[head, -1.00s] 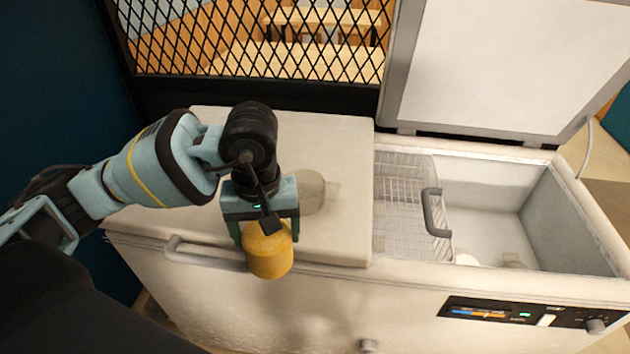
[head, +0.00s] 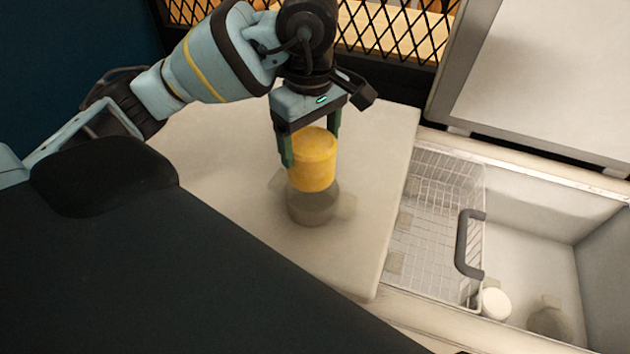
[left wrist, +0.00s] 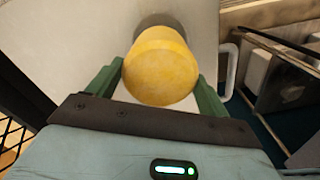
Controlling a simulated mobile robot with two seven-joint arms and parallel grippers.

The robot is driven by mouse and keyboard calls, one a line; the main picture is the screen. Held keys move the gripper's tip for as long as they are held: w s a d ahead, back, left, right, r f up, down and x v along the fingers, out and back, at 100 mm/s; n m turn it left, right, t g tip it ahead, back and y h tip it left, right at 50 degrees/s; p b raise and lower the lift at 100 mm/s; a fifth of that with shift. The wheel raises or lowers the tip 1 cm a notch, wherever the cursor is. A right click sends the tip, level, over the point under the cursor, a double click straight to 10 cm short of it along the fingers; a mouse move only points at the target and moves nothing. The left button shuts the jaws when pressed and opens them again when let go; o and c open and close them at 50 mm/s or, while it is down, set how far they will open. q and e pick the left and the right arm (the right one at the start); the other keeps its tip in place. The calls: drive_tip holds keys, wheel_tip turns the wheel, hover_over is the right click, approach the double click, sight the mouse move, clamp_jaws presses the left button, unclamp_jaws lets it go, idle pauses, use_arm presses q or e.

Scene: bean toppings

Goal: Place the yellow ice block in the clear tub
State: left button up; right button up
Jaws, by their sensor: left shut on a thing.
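The yellow ice block (head: 313,160) is a short upright cylinder. My left gripper (head: 310,146) is shut on it, one green finger on each side. The clear tub (head: 313,208) looks greyish and see-through and stands on the closed freezer lid. The block overlaps the tub's upper part in the head view; I cannot tell whether its bottom is above the rim or inside it. In the left wrist view the block (left wrist: 160,68) fills the space between the fingers (left wrist: 155,85), and a grey rounded part of the tub (left wrist: 163,20) shows behind it. My right gripper is not in view.
The closed white lid (head: 370,150) has free room around the tub. To the right the freezer is open, with a wire basket (head: 430,220), its dark handle (head: 466,245) and a white round thing (head: 496,303) inside. A black mesh screen (head: 390,32) stands behind.

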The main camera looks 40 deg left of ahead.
use_arm(q)
wheel_tip(320, 180, down, 5)
drive_tip(key=shift+f, duration=0.45)
drive_tip(key=shift+f, duration=1.85)
drive_tip(key=shift+f, duration=0.2)
drive_tip(key=o, duration=1.3)
